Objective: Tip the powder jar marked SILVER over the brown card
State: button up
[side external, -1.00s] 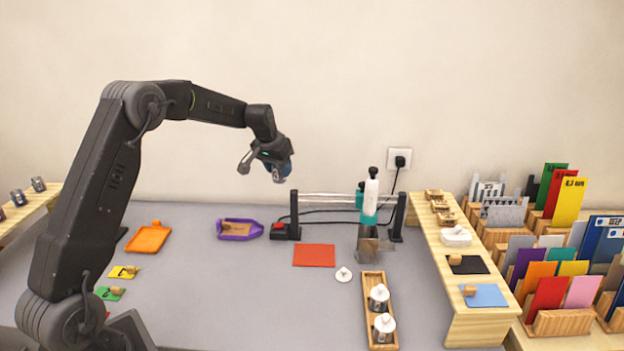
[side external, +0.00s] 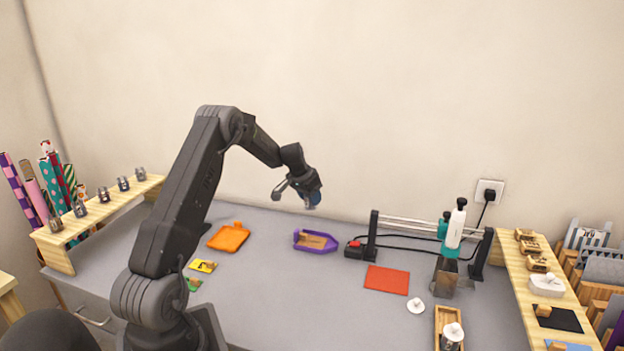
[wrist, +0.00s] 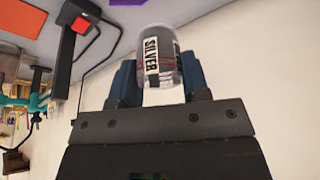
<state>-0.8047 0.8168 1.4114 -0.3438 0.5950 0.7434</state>
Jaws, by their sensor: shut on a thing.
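My gripper (side external: 313,192) is shut on the silver powder jar, a small grey jar (wrist: 162,62) whose white label reads SILVER in the wrist view. The blue fingers (wrist: 160,80) hold it from both sides. In the side view the jar is small and partly hidden by the gripper, so its tilt is hard to tell. The brown card (side external: 314,241) lies in a purple tray (side external: 322,250) on the grey table. In the side picture my gripper is in the air above this tray. I see no powder on the card.
A black stand with a red button (side external: 358,250) and rails stands right of the tray. A red card (side external: 388,281), a teal-and-white tool (side external: 453,240) and a white lid (side external: 416,306) are further right. An orange tray (side external: 229,238) lies left. Several small jars line a shelf (side external: 90,222).

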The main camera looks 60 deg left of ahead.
aim_at(311, 210)
jog(key=shift+w+d+f+m+g+y, duration=0.1)
jog(key=shift+f+m+g+y, duration=0.25)
jog(key=shift+f+y, duration=1)
jog(key=shift+f+m+g+y, duration=0.15)
jog(key=shift+f+g+y, duration=0.4)
jog(key=shift+f, duration=1.35)
jog(key=shift+d+f+m+g+y, duration=0.1)
jog(key=shift+f+m+g+y, duration=0.35)
jog(key=shift+y, duration=0.85)
jog(key=shift+f, duration=0.15)
jog(key=shift+y, duration=0.3)
jog(key=shift+f, duration=0.1)
jog(key=shift+y, duration=0.3)
jog(key=shift+y, duration=0.4)
